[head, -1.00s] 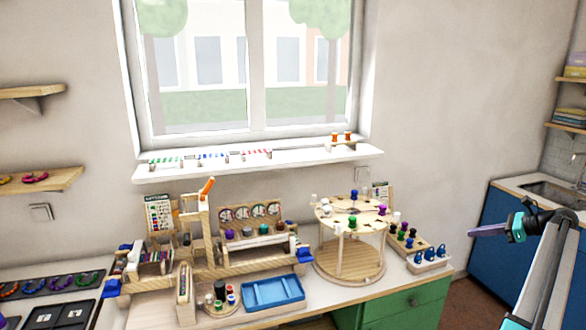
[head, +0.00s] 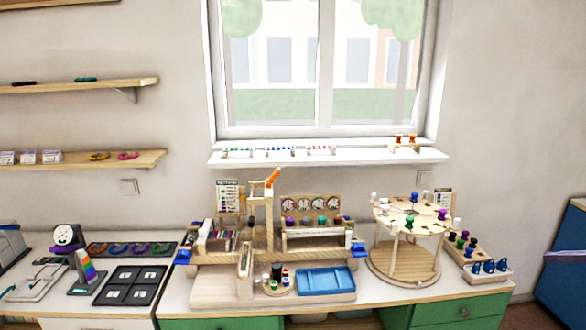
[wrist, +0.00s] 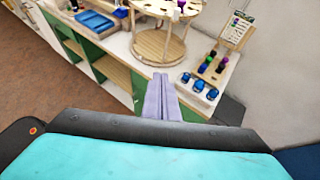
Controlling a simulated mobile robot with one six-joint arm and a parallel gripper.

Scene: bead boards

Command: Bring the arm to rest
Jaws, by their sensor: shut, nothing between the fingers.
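My gripper (wrist: 161,98) shows in the wrist view. Its two pale purple fingers are together with nothing between them. They point toward the table edge and appear apart from everything on it. In the head view the gripper is out of the picture; a small part of my arm may show at the right edge.
The worktop (head: 455,301) holds a wooden bead stand (head: 260,215), a blue tray (head: 326,282) and a round two-level wooden stand (head: 404,268). Small blue pieces (head: 489,267) sit near its right end. In the wrist view, brown floor (wrist: 40,70) is clear at left.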

